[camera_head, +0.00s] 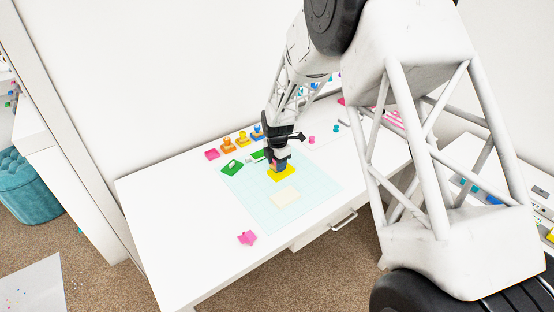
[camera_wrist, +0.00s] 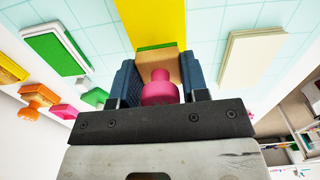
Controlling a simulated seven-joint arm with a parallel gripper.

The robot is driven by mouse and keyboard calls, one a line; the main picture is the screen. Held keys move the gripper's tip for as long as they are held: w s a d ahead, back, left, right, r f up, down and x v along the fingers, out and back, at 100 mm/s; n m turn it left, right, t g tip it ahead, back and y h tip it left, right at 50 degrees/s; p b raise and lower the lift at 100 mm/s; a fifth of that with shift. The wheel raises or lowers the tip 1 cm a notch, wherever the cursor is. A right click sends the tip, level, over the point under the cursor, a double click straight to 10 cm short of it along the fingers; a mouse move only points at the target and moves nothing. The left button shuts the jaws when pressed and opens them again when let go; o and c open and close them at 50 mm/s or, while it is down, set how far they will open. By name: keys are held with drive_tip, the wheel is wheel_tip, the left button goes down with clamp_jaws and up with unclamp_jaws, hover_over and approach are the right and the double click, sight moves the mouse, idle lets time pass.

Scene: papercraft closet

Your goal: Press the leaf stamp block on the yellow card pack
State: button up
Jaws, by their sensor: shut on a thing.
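The yellow card pack (camera_head: 285,174) lies flat on the pale cutting mat (camera_head: 307,189); it also shows at the top of the wrist view (camera_wrist: 151,18). My gripper (camera_head: 277,160) is over the pack, pointing down. It is shut on the stamp block (camera_wrist: 158,66), a wooden block with a green edge and a pink knob handle (camera_wrist: 159,88) between the blue-grey fingers. The block's underside is hidden, so I cannot tell whether it touches the yellow pack. No leaf picture is visible.
A cream card pack (camera_head: 285,197) lies in front of the yellow one. A green pad (camera_head: 232,168) lies to the left. Several colourful stamps, such as an orange one (camera_head: 228,146), line the back. A pink piece (camera_head: 247,238) lies near the front edge. The left of the table is clear.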

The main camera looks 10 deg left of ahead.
drive_tip(key=shift+f, duration=0.25)
drive_tip(key=shift+f, duration=0.75)
idle(1.3)
drive_tip(key=shift+s+f, duration=0.1)
drive_tip(key=shift+f, duration=0.2)
idle(1.4)
drive_tip(key=o, duration=0.4)
drive_tip(key=shift+r, duration=0.1)
drive_tip(key=c, duration=0.5)
drive_tip(key=shift+r, duration=3.1)
drive_tip(key=shift+s+d, duration=0.4)
drive_tip(key=shift+s, duration=0.5)
drive_tip(key=shift+s+d, duration=0.35)
drive_tip(key=shift+s, duration=0.5)
drive_tip(key=shift+s+d, duration=0.4)
drive_tip(key=shift+s, duration=0.5)
